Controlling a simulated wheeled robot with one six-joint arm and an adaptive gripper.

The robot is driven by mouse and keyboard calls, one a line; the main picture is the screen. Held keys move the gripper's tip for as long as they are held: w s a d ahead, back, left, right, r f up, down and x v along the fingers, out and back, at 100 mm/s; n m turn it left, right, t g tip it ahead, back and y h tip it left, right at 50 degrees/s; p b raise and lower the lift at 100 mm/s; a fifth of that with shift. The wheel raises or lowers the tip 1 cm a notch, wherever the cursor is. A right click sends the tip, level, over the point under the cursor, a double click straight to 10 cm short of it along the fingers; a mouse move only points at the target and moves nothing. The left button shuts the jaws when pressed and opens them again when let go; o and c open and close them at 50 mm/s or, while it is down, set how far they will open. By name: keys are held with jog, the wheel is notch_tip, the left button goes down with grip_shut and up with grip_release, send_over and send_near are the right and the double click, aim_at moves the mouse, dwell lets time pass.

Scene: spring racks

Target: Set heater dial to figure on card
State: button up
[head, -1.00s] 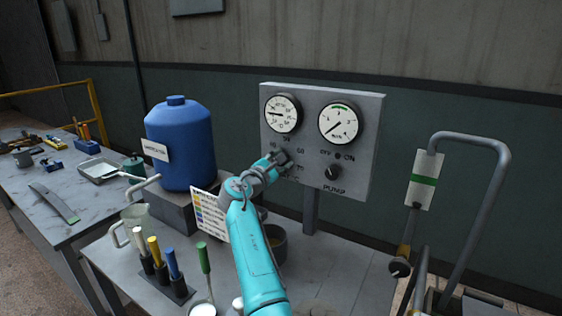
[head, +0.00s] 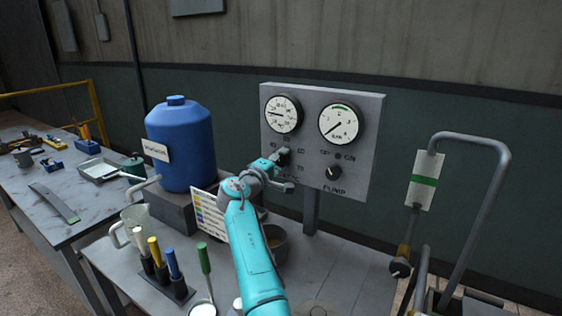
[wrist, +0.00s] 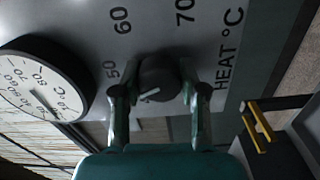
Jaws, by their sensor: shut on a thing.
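The black heater dial (wrist: 158,78) is on the grey panel (head: 362,120) above the "HEAT °C" label. My gripper (wrist: 160,101) is at the dial in the wrist view, shut on it with one finger on each side. In the head view my gripper (head: 285,170) covers most of the dial. The dial's white pointer aims left and slightly down in the wrist view, a little below the line to the 50 mark. Marks 50, 60 and 70 are readable there. The card (head: 208,213) with coloured rows leans left of my arm; its figures are too small to read.
A temperature gauge (head: 283,114) and a second gauge (head: 341,124) sit above the dial. The pump switch (head: 333,172) is to its right. A blue tank (head: 180,145), a jug (head: 135,226) and coloured-handled tools (head: 165,268) stand to the left. A grey pot (head: 275,243) is below the panel.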

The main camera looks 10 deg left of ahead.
jog(key=m, duration=0.4)
jog(key=shift+m, duration=0.4)
jog(key=m, duration=0.3)
jog(key=shift+m, duration=0.4)
jog(key=m, duration=0.4)
jog(key=shift+d+m, duration=0.1)
jog(key=shift+m, duration=1.6)
jog(key=o, duration=1.1)
jog(key=shift+o, duration=0.2)
jog(key=shift+s, duration=0.1)
